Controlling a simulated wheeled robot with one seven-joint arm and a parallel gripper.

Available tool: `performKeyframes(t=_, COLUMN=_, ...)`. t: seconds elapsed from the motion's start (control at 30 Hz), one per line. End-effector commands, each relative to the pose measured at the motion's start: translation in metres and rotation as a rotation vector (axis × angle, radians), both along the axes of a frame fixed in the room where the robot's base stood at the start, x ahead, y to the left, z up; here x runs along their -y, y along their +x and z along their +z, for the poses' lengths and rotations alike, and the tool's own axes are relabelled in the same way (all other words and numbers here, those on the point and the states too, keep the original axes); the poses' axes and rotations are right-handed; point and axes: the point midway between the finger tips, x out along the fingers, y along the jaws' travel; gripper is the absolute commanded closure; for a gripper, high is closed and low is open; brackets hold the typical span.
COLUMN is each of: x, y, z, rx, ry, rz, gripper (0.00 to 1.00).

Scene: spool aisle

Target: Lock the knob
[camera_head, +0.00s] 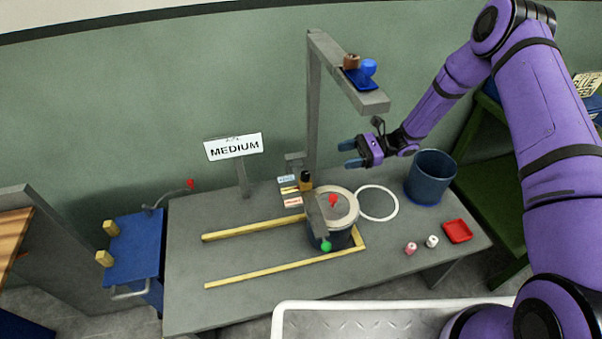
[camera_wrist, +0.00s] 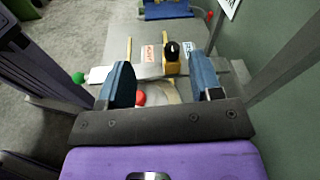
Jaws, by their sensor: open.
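A black knob (camera_head: 305,177) on a yellow mount stands by the post's foot on the grey bench; it also shows in the wrist view (camera_wrist: 172,49). A blue-edged white label (camera_head: 286,179) and a red-lettered label (camera_head: 293,201) lie beside it; their words are not clear. A grey bar (camera_head: 316,212) with a green ball (camera_head: 326,246) at its end reaches over a dark round spool with a pale top (camera_head: 345,205) and a red piece (camera_head: 333,200). My gripper (camera_head: 346,154) is open and empty, above and right of the knob. Its fingers (camera_wrist: 163,84) are apart, touching nothing.
A blue bin (camera_head: 430,178), white ring (camera_head: 378,203) and red tray (camera_head: 457,231) sit on the right. Yellow rails (camera_head: 280,270) run left from the spool, with bare bench between.

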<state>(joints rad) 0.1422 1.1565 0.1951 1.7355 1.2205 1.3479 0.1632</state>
Motion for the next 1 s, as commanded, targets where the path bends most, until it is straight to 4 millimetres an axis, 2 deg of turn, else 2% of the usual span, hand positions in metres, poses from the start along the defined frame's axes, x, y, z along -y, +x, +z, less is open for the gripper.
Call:
performKeyframes(t=0.03, x=-0.002, y=0.0, z=-0.019, rx=-0.036, ry=0.023, rz=-0.025, gripper=0.41)
performKeyframes(t=0.1, x=-0.004, y=0.0, z=-0.038, rx=-0.075, ry=0.051, rz=-0.06, gripper=0.41)
performKeyframes(t=0.2, x=-0.007, y=0.0, z=-0.06, rx=-0.118, ry=0.082, rz=-0.1, gripper=0.41)
performKeyframes(t=0.3, x=-0.008, y=0.0, z=-0.073, rx=-0.144, ry=0.102, rz=-0.125, gripper=0.41)
performKeyframes(t=0.47, x=-0.013, y=-0.001, z=-0.079, rx=-0.158, ry=0.112, rz=-0.136, gripper=0.41)
performKeyframes(t=0.57, x=-0.022, y=-0.002, z=-0.079, rx=-0.158, ry=0.112, rz=-0.136, gripper=0.41)
performKeyframes(t=1.0, x=-0.094, y=-0.008, z=-0.079, rx=-0.157, ry=0.11, rz=-0.133, gripper=0.41)
